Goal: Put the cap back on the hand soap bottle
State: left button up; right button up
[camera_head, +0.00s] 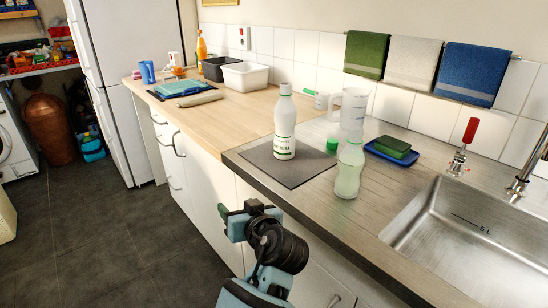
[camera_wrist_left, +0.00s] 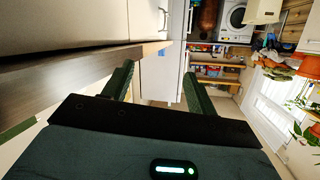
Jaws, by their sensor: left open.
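A translucent pale-green bottle (camera_head: 348,170), without a visible cap, stands upright on the grey counter left of the sink. A small green cap (camera_head: 332,145) lies on the counter just behind and left of it. A white bottle (camera_head: 285,122) with a white cap and green lettering stands on a dark grey mat (camera_head: 260,160). I cannot read which bottle is the hand soap. My left gripper (camera_head: 236,216) is in front of the counter edge, apart from both bottles and the cap. Its open, empty fingers show in the left wrist view (camera_wrist_left: 158,88). My right gripper is not in view.
A white measuring jug (camera_head: 352,108) stands behind the pale-green bottle. The wooden counter (camera_head: 235,115) has free room.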

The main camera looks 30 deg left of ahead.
pick_arm(q)
jog(key=s+d+f+m+g+h, duration=0.2)
jog(key=s+f+m+h, duration=0.2)
jog(key=s+f, duration=0.9)
jog(key=s+d+f+m+g+h, duration=0.1)
jog(key=s+f+m+g+h, duration=0.25)
jog(key=s+f, duration=1)
jog(key=s+d+r+m+g+h+p, duration=0.1)
jog(key=s+d+m+g+h+p, duration=0.3)
jog(key=s, duration=1.4)
jog(key=w+d+r+t+h+p, duration=0.3)
jog(key=w+d+r+t+p, duration=0.3)
jog(key=t, duration=0.4)
jog(key=shift+w+d+p, duration=0.25)
jog(key=shift+w+p, duration=0.35)
jog(key=shift+p, duration=0.4)
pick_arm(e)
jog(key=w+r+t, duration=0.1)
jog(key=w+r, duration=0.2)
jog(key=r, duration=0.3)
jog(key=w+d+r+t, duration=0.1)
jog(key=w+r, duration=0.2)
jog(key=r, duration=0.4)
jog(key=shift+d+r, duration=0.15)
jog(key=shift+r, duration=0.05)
pick_arm(q)
jog(key=shift+t, duration=0.25)
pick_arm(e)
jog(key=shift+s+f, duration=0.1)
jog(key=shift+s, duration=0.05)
